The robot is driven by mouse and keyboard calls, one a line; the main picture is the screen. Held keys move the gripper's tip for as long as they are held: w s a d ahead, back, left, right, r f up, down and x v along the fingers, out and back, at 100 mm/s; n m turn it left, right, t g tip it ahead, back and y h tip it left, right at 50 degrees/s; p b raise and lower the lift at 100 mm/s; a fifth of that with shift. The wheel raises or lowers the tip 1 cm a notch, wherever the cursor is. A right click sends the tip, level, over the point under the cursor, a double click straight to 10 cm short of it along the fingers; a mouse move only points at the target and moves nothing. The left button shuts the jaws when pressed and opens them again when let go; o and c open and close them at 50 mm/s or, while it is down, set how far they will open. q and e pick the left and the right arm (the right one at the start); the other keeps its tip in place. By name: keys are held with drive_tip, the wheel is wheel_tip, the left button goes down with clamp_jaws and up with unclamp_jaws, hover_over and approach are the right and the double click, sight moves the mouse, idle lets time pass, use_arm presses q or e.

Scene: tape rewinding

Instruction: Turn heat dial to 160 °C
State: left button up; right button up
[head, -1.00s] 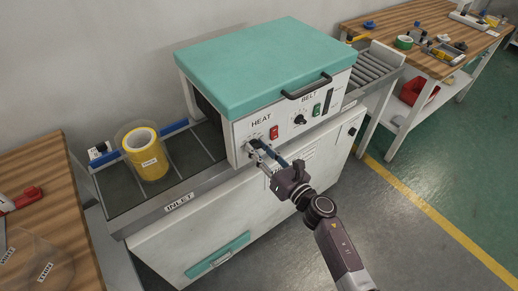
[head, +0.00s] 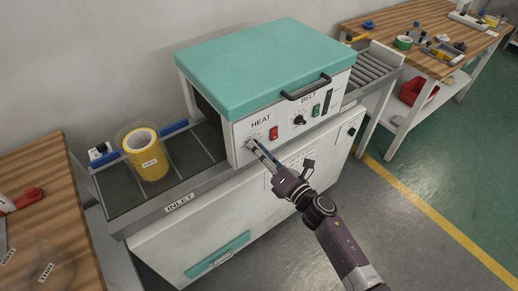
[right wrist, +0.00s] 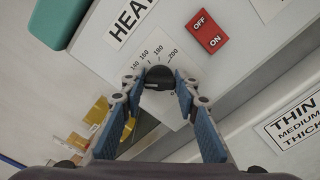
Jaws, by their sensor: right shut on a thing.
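The heat dial is a black round knob (right wrist: 159,77) under the HEAT label on the machine's white front panel (head: 285,140). In the right wrist view, printed marks 140, 160, 180 and 200 fan around its upper side. I cannot clearly read where its pointer stands. My right gripper (right wrist: 158,84) is shut on the dial, one blue-padded finger on each side. In the head view the right gripper (head: 252,144) reaches the panel from the lower right and mostly covers the dial. My left gripper is not in view.
A red OFF/ON switch (right wrist: 207,33) sits close beside the dial. The black BELT dial (head: 299,120) and a green switch (head: 316,110) are further right, below the lid handle (head: 306,87). A yellow roll (head: 147,155) stands on the inlet at left.

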drive_tip(key=m, duration=0.3)
drive_tip(key=m+p, duration=0.1)
drive_tip(key=m, duration=0.6)
drive_tip(key=shift+f+m, duration=0.25)
drive_tip(key=shift+m, duration=0.05)
idle(0.4)
drive_tip(key=o, duration=1.1)
drive_tip(key=shift+o, duration=0.2)
drive_tip(key=v, duration=1.2)
